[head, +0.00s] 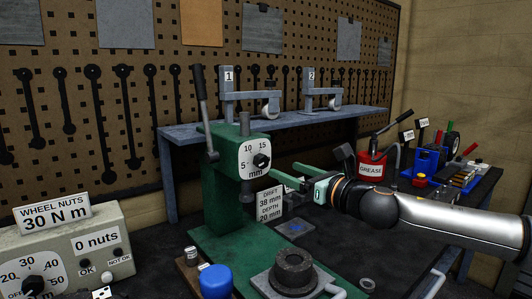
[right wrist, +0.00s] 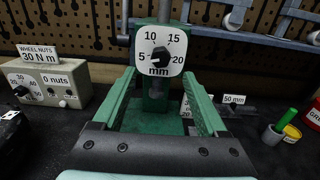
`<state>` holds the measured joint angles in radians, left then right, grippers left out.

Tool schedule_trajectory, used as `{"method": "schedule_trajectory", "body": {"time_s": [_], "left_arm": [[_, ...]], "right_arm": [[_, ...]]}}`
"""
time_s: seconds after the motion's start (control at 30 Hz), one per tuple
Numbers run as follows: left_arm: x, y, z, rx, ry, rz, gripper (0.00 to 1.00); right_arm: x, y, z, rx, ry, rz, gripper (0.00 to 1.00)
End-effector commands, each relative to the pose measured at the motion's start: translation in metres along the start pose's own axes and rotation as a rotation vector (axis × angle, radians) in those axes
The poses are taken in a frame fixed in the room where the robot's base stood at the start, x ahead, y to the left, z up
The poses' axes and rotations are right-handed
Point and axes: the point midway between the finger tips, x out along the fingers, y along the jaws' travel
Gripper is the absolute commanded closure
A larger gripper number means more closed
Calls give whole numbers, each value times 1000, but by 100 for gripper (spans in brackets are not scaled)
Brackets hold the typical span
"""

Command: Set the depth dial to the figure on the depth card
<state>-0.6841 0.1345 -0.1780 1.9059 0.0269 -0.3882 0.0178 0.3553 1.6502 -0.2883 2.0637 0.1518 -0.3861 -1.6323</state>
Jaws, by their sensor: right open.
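The depth dial is a black knob (head: 262,160) on a white plate marked 5, 10, 15 and 20 mm, on the front of a green press (head: 222,185). In the right wrist view the dial knob (right wrist: 158,57) lies ahead, between and beyond my finger tips. I cannot tell its exact setting. The depth card (head: 270,205) reads drift 38 mm, depth 20 mm; my right gripper is just above it in the head view. My right gripper (head: 286,174) is open and empty, its green fingers apart from the dial. My left gripper is not in view.
A wheel nuts box (head: 75,255) stands at the front left. A blue-capped item (head: 215,281) and a dark round part (head: 293,270) stand near the press base. A red grease tub (head: 371,167) is at the right. A grey shelf (head: 300,122) runs behind the press.

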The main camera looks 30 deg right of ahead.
Motion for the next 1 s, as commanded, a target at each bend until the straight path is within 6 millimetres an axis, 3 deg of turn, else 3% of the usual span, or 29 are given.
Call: {"method": "schedule_trajectory", "body": {"time_s": [0.03, 0.5, 0.8, 1.0], "left_arm": [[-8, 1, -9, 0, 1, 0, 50], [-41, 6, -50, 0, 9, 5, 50], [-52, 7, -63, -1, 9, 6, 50], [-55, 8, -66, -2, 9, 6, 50]], "right_arm": [[4, 0, 6, 7, 0, 2, 25], [38, -2, 4, 12, -1, -6, 25], [76, -2, 1, 7, 0, -7, 25], [89, -1, -1, 4, 2, -5, 25]]}}
